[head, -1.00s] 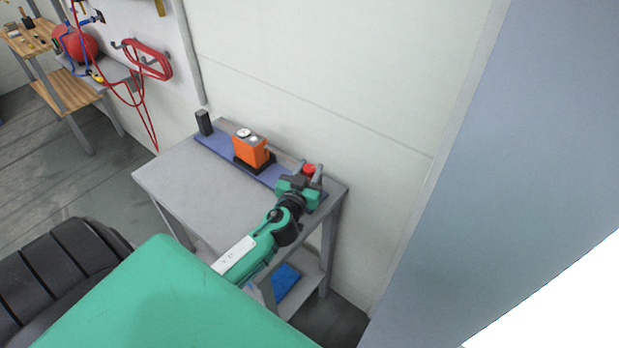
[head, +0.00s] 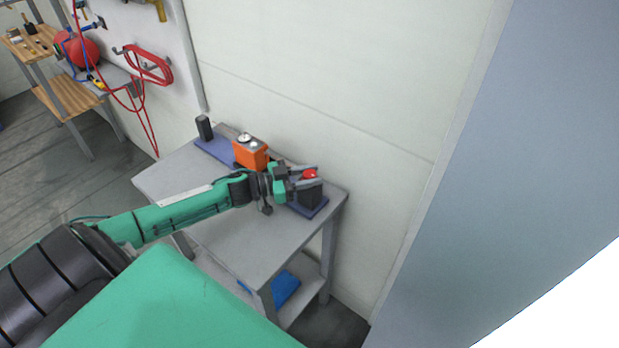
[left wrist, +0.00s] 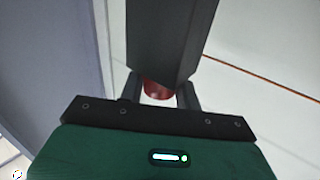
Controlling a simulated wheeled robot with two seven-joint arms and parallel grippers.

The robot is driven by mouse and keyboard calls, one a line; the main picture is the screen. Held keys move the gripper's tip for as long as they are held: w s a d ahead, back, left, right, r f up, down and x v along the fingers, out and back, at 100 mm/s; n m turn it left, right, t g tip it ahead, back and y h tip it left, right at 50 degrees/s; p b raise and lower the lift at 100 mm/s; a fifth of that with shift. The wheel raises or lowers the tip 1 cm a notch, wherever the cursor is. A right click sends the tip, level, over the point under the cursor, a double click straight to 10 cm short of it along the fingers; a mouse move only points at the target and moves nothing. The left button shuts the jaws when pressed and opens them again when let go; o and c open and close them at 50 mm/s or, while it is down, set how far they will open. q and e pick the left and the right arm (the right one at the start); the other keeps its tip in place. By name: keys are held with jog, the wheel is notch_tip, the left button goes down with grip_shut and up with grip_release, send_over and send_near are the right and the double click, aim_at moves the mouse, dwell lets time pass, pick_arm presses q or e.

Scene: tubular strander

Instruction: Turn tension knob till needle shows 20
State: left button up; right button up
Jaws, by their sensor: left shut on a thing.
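The red knob (head: 310,174) sits at the right end of the blue base plate, by a dark block (head: 311,193). My left gripper (head: 308,174) is shut on the red knob, with a finger on each side of it. In the left wrist view the knob (left wrist: 158,90) shows between the two fingers, partly hidden by the dark block. An orange device (head: 250,153) with round pale parts on top stands on the plate left of the gripper. No needle reading can be made out at this size. My right gripper is not in view.
The blue plate (head: 215,149) lies along the back of a grey table (head: 160,181), with a black post (head: 204,127) at its left end. The wall is close behind. A blue item (head: 286,289) lies on the lower shelf. The table's front left is clear.

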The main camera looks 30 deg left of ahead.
aim_at(303, 176)
pick_arm(q)
jog(key=m+g+h+b, duration=0.2)
jog(key=m+g+h, duration=0.1)
jog(key=shift+f+g+b, duration=0.15)
jog(key=shift+g+b, duration=0.15)
jog(key=shift+b, duration=0.1)
jog(key=shift+m+g+h+b, duration=0.8)
jog(key=shift+m+g+b, duration=0.1)
jog(key=shift+g, duration=0.3)
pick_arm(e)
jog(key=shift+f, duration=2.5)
pick_arm(q)
jog(key=o, duration=0.9)
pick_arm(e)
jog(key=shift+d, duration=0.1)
pick_arm(q)
jog(key=shift+o, duration=0.2)
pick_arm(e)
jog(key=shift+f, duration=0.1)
